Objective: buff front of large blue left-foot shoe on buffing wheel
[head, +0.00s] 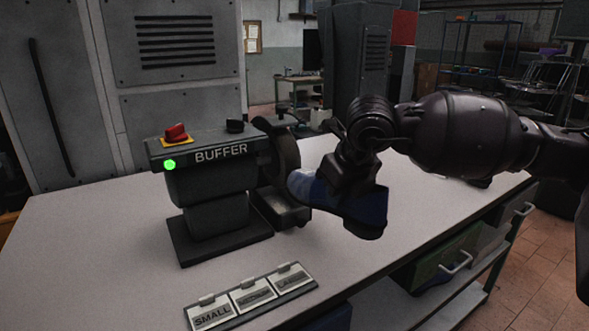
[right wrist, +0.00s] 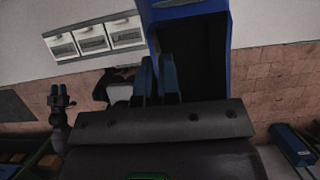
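My right gripper (head: 352,188) is shut on the blue shoe (head: 368,207) and holds it above the table. The shoe's toe points left, its heel end right. The toe overlaps the lower edge of the buffing wheel (head: 285,152) in the head view; I cannot tell whether they touch. The buffer (head: 215,180) stands on the table with a lit green light and a red knob. In the right wrist view the fingers (right wrist: 158,80) grip the rim of the shoe (right wrist: 219,45), with its dark opening beside them. My left gripper (right wrist: 62,96) shows small there, fingers apart and empty.
The grey table (head: 110,240) has free room left and front of the buffer. A label plate (head: 252,297) marked small, medium and large lies near its front edge. A tray (head: 282,209) sits below the wheel.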

